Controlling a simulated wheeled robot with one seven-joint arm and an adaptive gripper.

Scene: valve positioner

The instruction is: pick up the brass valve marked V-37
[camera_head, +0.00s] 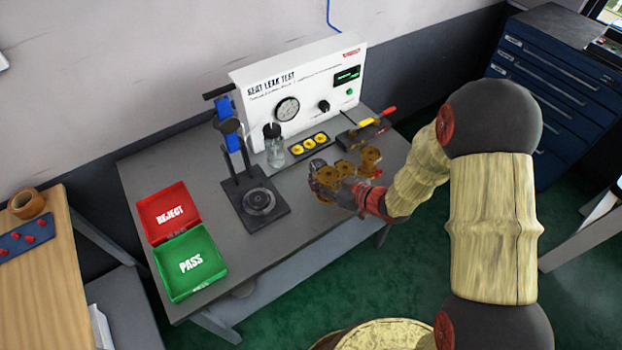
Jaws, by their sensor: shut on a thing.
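Several brass valves sit close together at the right part of the grey bench, among them one brass valve (370,156) just behind my gripper. My gripper (326,184) is at the front of this cluster, low over the bench, shut on a brass valve (325,174). My wrist and fingers partly cover the held valve and its neighbours. No marking such as V-37 can be read on any valve. I cannot tell whether the held valve touches the bench.
A test stand (262,203) with a round plate stands left of my gripper. Behind are a glass bottle (274,152), a strip of yellow rings (309,146) and the SEAT LEAK TEST panel (258,104). A red REJECT tray (168,213) and green PASS tray (190,264) lie left.

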